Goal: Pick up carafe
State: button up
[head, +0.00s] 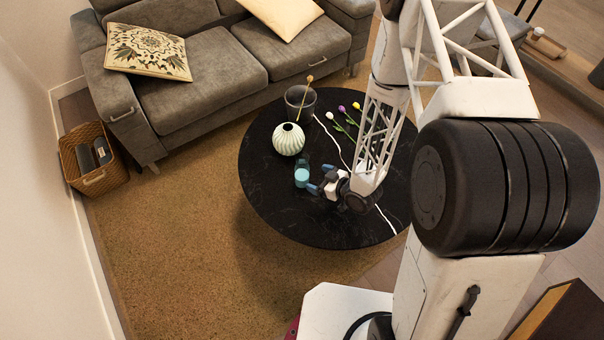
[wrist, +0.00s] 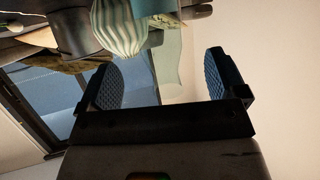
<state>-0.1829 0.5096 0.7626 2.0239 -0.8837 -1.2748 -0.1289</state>
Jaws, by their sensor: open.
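The carafe (head: 302,178) is a small clear glass vessel with teal liquid in its lower part. It stands upright on the round black table (head: 275,217), in front of the ribbed vase. My gripper (head: 320,180) is low over the table, just right of the carafe, open with its blue fingers pointing towards it. In the wrist view the scene is upside down, and the carafe's clear upper part (wrist: 168,55) shows between the two spread fingers of my gripper (wrist: 167,78). I cannot tell whether the fingertips reach around the glass. Nothing is held.
A pale green ribbed vase (head: 288,139) stands close behind the carafe, with a dark pot (head: 300,101) behind it. Loose tulips (head: 345,120) lie on the table's far side. A grey sofa (head: 205,75) is beyond. The table's front left is clear.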

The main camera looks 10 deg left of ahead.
aim_at(308, 174)
jog(key=shift+a, duration=0.1)
jog(key=shift+x, duration=1.25)
jog(key=shift+f, duration=0.1)
jog(key=shift+x, duration=2.55)
jog(key=shift+w+f, duration=0.1)
jog(key=shift+f, duration=0.05)
jog(key=c, duration=1.3)
jog(key=shift+r, duration=0.2)
